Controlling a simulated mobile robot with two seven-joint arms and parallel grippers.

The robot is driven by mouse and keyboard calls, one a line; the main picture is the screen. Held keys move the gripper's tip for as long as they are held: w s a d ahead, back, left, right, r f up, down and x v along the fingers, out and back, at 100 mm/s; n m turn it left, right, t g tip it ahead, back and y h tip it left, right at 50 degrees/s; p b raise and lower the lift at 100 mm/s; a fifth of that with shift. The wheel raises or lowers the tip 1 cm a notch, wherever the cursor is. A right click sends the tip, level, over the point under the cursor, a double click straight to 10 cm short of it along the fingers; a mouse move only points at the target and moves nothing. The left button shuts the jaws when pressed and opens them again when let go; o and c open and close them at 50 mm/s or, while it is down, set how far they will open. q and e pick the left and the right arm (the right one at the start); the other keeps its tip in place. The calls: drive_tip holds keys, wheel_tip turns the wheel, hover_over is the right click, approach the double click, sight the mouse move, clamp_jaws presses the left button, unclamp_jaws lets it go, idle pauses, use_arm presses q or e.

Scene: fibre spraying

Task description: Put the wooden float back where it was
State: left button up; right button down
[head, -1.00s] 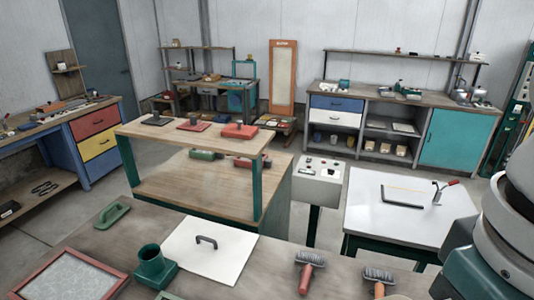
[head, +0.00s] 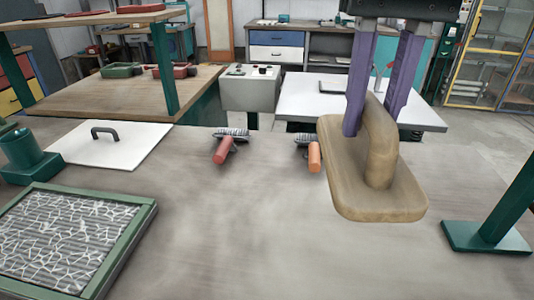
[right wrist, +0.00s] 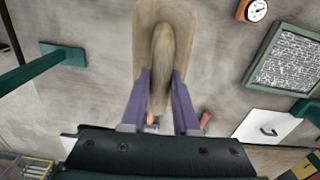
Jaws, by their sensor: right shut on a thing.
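The wooden float (head: 348,192) is a tan board with rounded corners and an arched handle on top. My right gripper (head: 376,128) has purple fingers shut on the float's handle and holds it over the right part of the grey worktop. In the right wrist view the float (right wrist: 165,25) shows between the fingers of my right gripper (right wrist: 158,85). I cannot tell for sure whether its underside touches the worktop. My left gripper is not in view.
Two brushes, one red-handled (head: 224,150) and one orange-handled (head: 314,156), lie left of the float. A green-framed fibre panel (head: 130,232), a white board with a handle (head: 75,150) and a green post foot (head: 478,238) are around. A dial gauge (right wrist: 256,10) shows. The worktop's middle is clear.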

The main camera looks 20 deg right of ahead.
sight(358, 143)
drive_tip(key=shift+m, duration=0.5)
drive_tip(key=f+b, duration=0.1)
drive_tip(key=b, duration=0.1)
drive_tip(key=w+f+b, duration=0.1)
drive_tip(key=f+b, duration=0.2)
drive_tip(key=f, duration=0.1)
drive_tip(key=shift+w+d+f+b, duration=0.15)
drive_tip(key=shift+d+b, duration=0.1)
drive_tip(key=shift+b, duration=0.15)
drive_tip(key=shift+f, duration=0.25)
wheel_tip(358, 143, down, 19)
drive_tip(key=shift+f+b, duration=0.1)
drive_tip(key=shift+b, duration=0.4)
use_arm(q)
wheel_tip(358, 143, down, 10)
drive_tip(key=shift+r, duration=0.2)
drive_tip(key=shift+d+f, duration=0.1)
use_arm(e)
drive_tip(key=shift+f, duration=0.1)
drive_tip(key=c, duration=1.1)
unclamp_jaws()
drive_tip(key=o, duration=0.4)
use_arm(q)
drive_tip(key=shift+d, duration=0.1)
use_arm(e)
drive_tip(key=shift+o, duration=0.2)
